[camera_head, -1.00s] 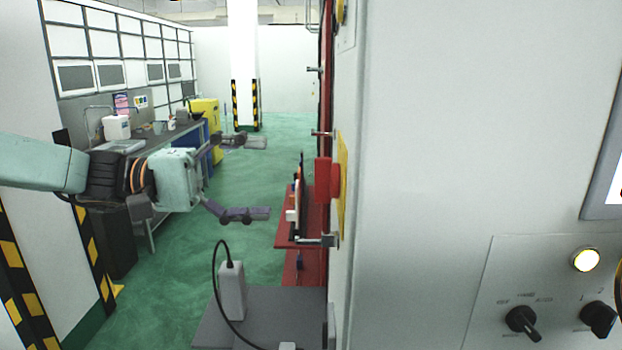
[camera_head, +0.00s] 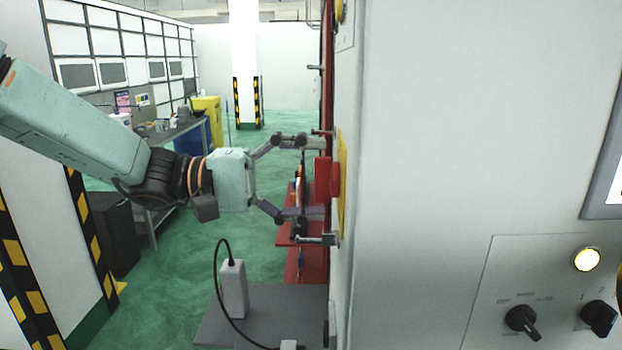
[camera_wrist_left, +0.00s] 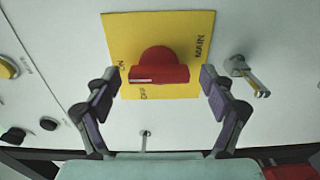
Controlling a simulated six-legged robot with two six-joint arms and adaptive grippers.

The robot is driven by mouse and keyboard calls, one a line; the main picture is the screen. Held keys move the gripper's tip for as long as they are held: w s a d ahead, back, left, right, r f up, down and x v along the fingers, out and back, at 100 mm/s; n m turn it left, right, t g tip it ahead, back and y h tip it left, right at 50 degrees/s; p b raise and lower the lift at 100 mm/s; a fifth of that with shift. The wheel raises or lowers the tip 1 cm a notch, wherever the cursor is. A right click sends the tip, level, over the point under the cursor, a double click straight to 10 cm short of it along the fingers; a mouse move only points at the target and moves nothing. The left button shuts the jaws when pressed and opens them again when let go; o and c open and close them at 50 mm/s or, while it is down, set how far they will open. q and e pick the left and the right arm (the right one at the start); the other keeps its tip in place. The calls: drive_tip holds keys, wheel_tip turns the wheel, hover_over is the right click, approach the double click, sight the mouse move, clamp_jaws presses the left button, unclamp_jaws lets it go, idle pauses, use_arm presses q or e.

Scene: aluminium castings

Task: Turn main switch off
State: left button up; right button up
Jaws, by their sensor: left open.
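The main switch is a red rotary knob (camera_head: 323,178) on a yellow plate (camera_head: 343,182), on the side of the large white cabinet. In the left wrist view the red knob (camera_wrist_left: 158,68) shows in front of the yellow plate (camera_wrist_left: 125,30), which reads MAIN, ON and OFF. My left gripper (camera_head: 318,178) is open, its fingers pointing at the cabinet side, one above and one below the knob. In the left wrist view the fingers of my left gripper (camera_wrist_left: 164,84) lie to either side of the knob, apart from it. My right gripper is not in view.
A metal latch (camera_wrist_left: 245,76) sticks out beside the plate in the left wrist view. A red shelf (camera_head: 285,240) stands behind.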

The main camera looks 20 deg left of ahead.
use_arm(q)
drive_tip(key=shift+w+a, duration=0.1)
drive_tip(key=shift+c, duration=0.8)
drive_tip(key=shift+s+r, duration=0.15)
drive_tip(key=shift+s, duration=0.25)
drive_tip(key=c, duration=0.5)
drive_tip(key=shift+w, duration=0.15)
drive_tip(key=c, duration=0.5)
